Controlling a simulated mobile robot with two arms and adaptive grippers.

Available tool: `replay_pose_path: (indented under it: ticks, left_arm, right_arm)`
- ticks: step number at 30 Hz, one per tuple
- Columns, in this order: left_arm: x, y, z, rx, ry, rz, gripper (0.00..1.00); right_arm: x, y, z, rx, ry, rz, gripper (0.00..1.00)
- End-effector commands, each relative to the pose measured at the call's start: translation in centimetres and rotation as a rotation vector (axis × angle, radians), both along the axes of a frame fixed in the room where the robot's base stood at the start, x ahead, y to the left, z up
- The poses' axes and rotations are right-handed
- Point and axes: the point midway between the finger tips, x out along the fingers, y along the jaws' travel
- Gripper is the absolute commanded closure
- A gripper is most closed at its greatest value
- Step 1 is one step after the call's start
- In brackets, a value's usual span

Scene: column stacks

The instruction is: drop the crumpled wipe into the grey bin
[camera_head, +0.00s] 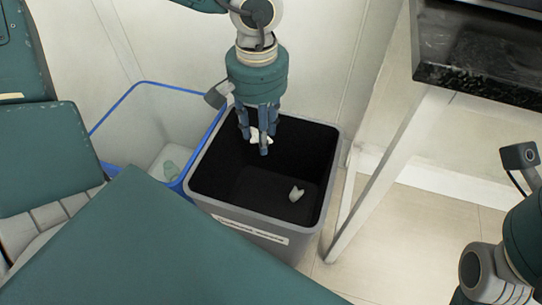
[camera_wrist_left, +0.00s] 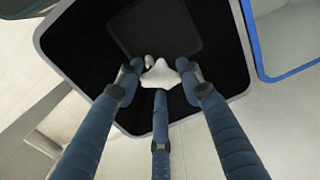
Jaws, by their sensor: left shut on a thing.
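The grey bin (camera_head: 330,185) stands on the floor with a dark inside and a label on its front. My left gripper (camera_head: 258,140) points down over the bin's opening, towards its back left part. It is shut on the crumpled white wipe (camera_head: 262,137). In the left wrist view the wipe (camera_wrist_left: 160,75) sits between the fingertips, with the dark inside of the grey bin (camera_wrist_left: 90,75) below it. The three blue fingers hide part of the wipe. My right gripper is out of view; only part of that arm shows at the lower right.
A small pale crumpled piece (camera_head: 296,194) lies inside the grey bin. A clear bin with a blue rim (camera_head: 143,84) stands to its left, with a pale greenish thing (camera_head: 169,168) in it. A dark-topped table (camera_head: 470,75) with a pale leg stands at the right.

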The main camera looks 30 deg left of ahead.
Motion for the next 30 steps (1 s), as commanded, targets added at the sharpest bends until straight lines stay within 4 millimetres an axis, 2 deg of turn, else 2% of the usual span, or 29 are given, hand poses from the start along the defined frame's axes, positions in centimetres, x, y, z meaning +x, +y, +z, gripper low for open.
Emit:
replay_pose_path:
  ticks: [7, 8, 11, 21, 30]
  left_arm:
    - [0.0, 0.0, 0.0, 0.000, 0.000, 0.000, 0.73]
    - [0.0, 0.0, 0.0, 0.000, 0.000, 0.000, 0.59]
    - [0.0, 0.0, 0.0, 0.000, 0.000, 0.000, 0.41]
    - [0.0, 0.0, 0.3, -0.001, -0.001, 0.001, 0.41]
    - [0.1, 0.0, 5.0, -0.001, -0.004, 0.002, 0.41]
  right_arm:
    - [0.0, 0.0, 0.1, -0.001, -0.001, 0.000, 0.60]
    - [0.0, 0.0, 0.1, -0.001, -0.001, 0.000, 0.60]
    - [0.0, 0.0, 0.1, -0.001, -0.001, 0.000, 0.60]
    - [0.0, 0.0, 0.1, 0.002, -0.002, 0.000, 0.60]
    - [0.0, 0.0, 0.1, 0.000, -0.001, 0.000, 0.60]
